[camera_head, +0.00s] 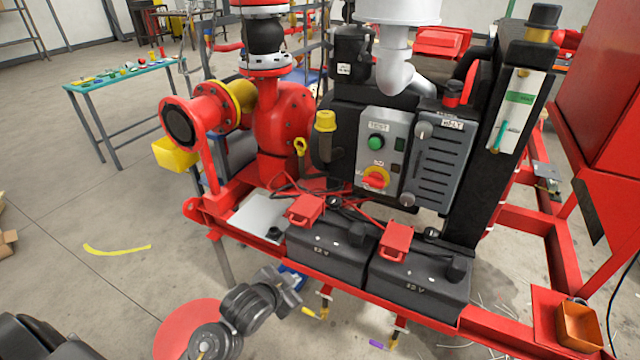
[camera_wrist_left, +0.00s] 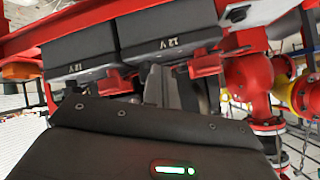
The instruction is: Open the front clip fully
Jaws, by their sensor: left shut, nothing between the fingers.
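Two red clips sit at the batteries, one on the left battery (camera_head: 306,209) and one on the right battery (camera_head: 396,241); I cannot tell which is the front clip, or how far either is open. The two black batteries (camera_head: 332,247) marked 12 V also show in the left wrist view (camera_wrist_left: 170,33). My left gripper (camera_head: 291,279) is low in front of the left battery, shut and empty. In the left wrist view its fingers (camera_wrist_left: 166,88) point toward the batteries' front, with a red part (camera_wrist_left: 207,65) close by. My right gripper is not in view.
The red skid rail (camera_head: 350,295) runs below the batteries. Behind them stand a control box (camera_head: 383,150) with a green button and red switch, and a grey louvred cover (camera_head: 437,165). An orange bin (camera_head: 580,325) is at right. Floor at left is mostly open.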

